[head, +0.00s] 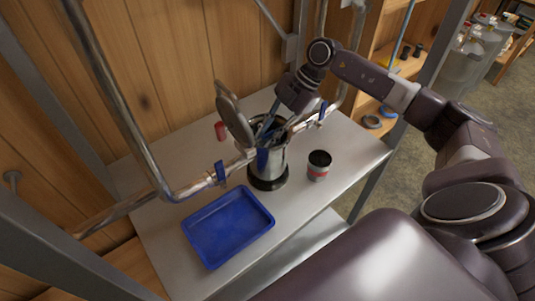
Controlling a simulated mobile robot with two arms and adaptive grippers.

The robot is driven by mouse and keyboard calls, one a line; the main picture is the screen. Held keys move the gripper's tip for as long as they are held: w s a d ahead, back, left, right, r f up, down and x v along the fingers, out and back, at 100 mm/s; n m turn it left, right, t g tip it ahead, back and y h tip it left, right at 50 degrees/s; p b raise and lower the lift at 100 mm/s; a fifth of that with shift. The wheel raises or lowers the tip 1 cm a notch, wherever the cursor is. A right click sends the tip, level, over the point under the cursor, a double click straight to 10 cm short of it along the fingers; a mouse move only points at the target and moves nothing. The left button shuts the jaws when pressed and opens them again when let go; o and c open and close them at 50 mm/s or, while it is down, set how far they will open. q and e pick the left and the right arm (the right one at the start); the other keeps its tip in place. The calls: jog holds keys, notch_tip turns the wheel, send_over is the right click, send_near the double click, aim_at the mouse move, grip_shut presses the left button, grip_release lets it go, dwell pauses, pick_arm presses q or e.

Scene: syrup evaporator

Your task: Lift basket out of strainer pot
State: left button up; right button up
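The strainer pot (271,169) is a shiny metal cylinder on a dark base, standing on the grey bench and joined to metal pipes on both sides. Its round lid (235,121) is swung open and stands tilted up at the pot's left. My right gripper (268,133) points down at the pot's open mouth from above, with its fingers at or just inside the rim. Whether they are apart or closed does not show clearly. The basket cannot be made out; the pot wall and my gripper hide the inside. My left gripper is not in view.
An empty blue tray (229,226) lies in front of the pot, to the left. A dark-topped can with a red band (319,166) stands right of the pot. Blue-handled valves (220,173) sit on the pipes. A red object (220,131) lies behind.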

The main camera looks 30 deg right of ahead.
jog(key=shift+s, duration=0.1)
grip_shut()
jog(key=shift+r, duration=0.1)
dwell(0.3)
